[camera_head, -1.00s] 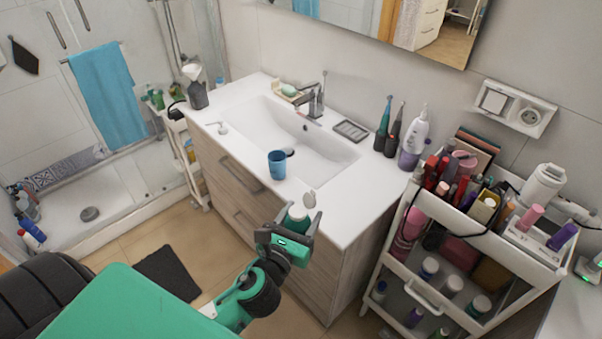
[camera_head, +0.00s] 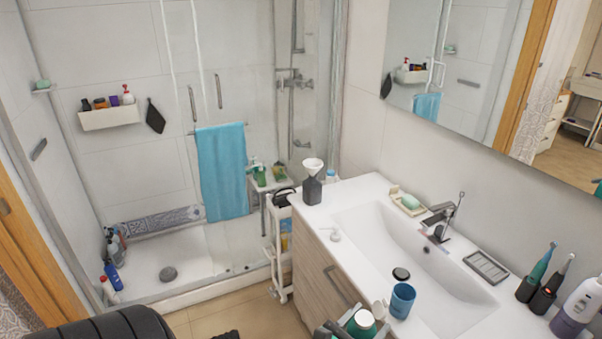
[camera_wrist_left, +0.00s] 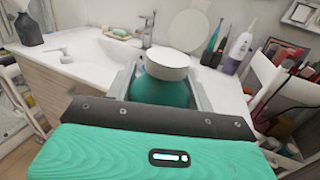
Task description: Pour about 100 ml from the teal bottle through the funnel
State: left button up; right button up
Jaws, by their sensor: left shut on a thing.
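My left gripper (camera_head: 352,328) is shut on the teal bottle, at the bottom edge of the head view. In the left wrist view the teal bottle (camera_wrist_left: 160,91) sits between the two fingers, with a wide white top (camera_wrist_left: 167,63) and a pale round disc (camera_wrist_left: 188,30) behind it, perhaps its opened lid. The white funnel (camera_head: 313,166) stands in the neck of a dark grey bottle (camera_head: 311,191) on the counter's far left corner, apart from my gripper. The grey bottle also shows in the left wrist view (camera_wrist_left: 28,29). My right gripper is not in view.
A blue cup (camera_head: 402,300) stands on the counter's front edge close to my gripper. The sink basin (camera_head: 385,235) and tap (camera_head: 440,220) lie beyond. Toothbrushes (camera_head: 541,270) stand at the right.

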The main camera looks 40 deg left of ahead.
aim_at(311, 164)
jog(key=i+j, duration=0.1)
jog(key=j, duration=0.45)
jog(key=i+j, duration=0.1)
jog(key=j, duration=0.4)
jog(key=i+j, duration=0.1)
jog(key=j, duration=0.45)
jog(key=i+j, duration=0.1)
jog(key=j, duration=0.4)
jog(key=i+j, duration=0.1)
jog(key=j, duration=0.45)
jog(key=i+j, duration=0.1)
jog(key=j, duration=0.4)
jog(key=i+l, duration=0.2)
jog(key=i, duration=0.2)
